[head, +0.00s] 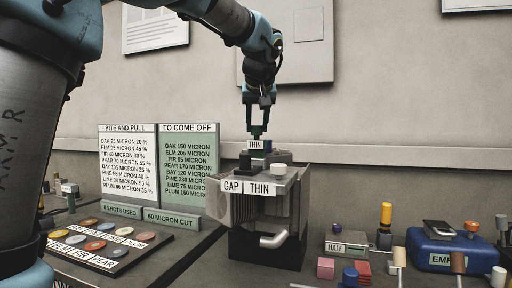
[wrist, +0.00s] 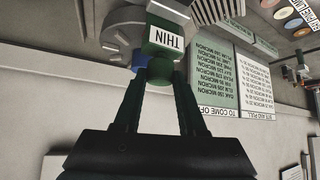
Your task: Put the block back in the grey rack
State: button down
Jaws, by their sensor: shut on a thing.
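My gripper (head: 256,133) points down above the grey machine labelled GAP and THIN (head: 292,184). It is shut on a small block labelled THIN (head: 255,145). In the wrist view, the block (wrist: 165,40) is green with a white label, and a round green knob on it sits between my fingertips (wrist: 160,76). I cannot tell whether the block touches the machine top. A grey piece labelled HALF (head: 346,248) stands on the bench to the right, possibly part of the grey rack; I cannot tell for sure.
The machine has a black post (head: 245,160), a white knob (head: 279,169) and a grey front handle (head: 273,241). A blue case (head: 440,248) and several small coloured blocks and stamps crowd the right bench. Text boards (head: 128,165) and a disc tray (head: 140,243) are at left.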

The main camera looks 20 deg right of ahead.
jog(key=shift+r+p, duration=1.2)
jog(key=shift+r, duration=0.7)
